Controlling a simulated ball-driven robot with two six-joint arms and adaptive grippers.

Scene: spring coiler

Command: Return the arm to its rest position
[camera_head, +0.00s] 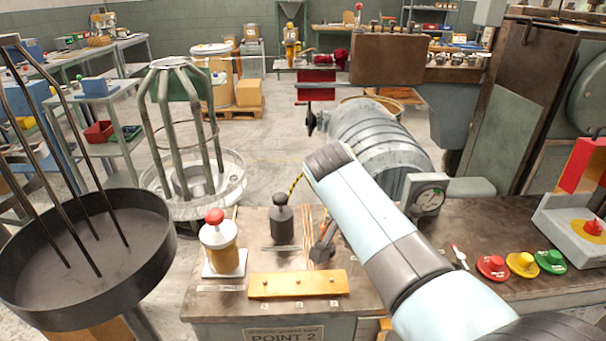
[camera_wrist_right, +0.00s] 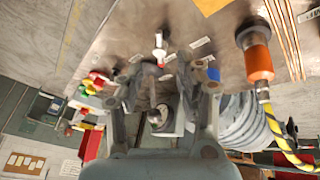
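My right arm (camera_head: 375,220) comes in from the lower right of the head view, its pale blue link reaching up and left over the workbench (camera_head: 225,300). In the head view its gripper cannot be clearly made out. In the right wrist view my right gripper (camera_wrist_right: 162,80) has its two fingers spread apart, with nothing held between them. A dial gauge (camera_wrist_right: 157,117) shows beyond the gap; it also stands on the bench in the head view (camera_head: 430,199), right of the arm. My left arm and gripper are not in view.
A white-based canister with a red knob (camera_head: 220,245), a dark weight (camera_head: 282,222) and a yellow bar (camera_head: 298,284) are on the bench left of the arm. A large grey coil (camera_head: 375,140) stands behind.

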